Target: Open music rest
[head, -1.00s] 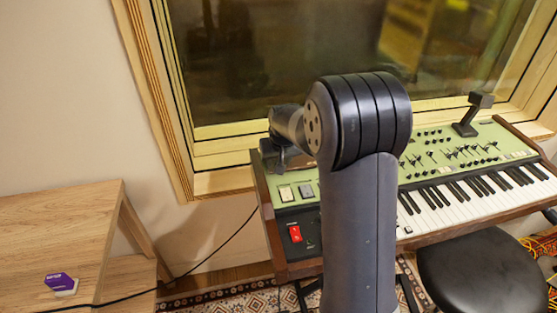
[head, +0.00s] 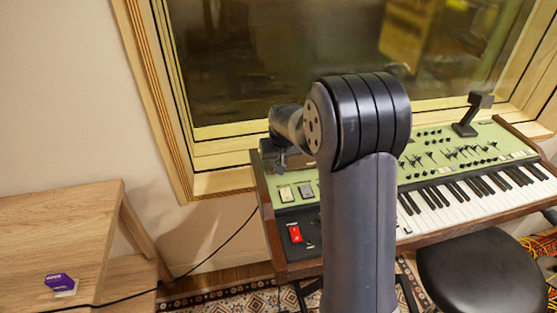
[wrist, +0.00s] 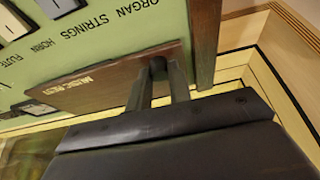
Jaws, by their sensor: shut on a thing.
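The music rest is a brown wooden panel (wrist: 100,84) lettered "MUSIC REST" in the wrist view, beside the green face of the keyboard instrument (wrist: 95,40). My gripper (wrist: 159,70) has its two fingers at the panel's edge, near the dark wooden end cheek (wrist: 204,40). It is shut on the music rest, at a small dark part between the fingertips. In the head view my gripper (head: 272,158) is at the back left corner of the instrument (head: 445,165), partly hidden by my arm. The panel's tilt cannot be told.
The window frame (head: 225,150) rises close behind the instrument. A black stand (head: 466,122) sits on its top right. A stool (head: 478,272) is in front, and a wooden table (head: 70,235) with a purple-and-white item (head: 60,284) stands left.

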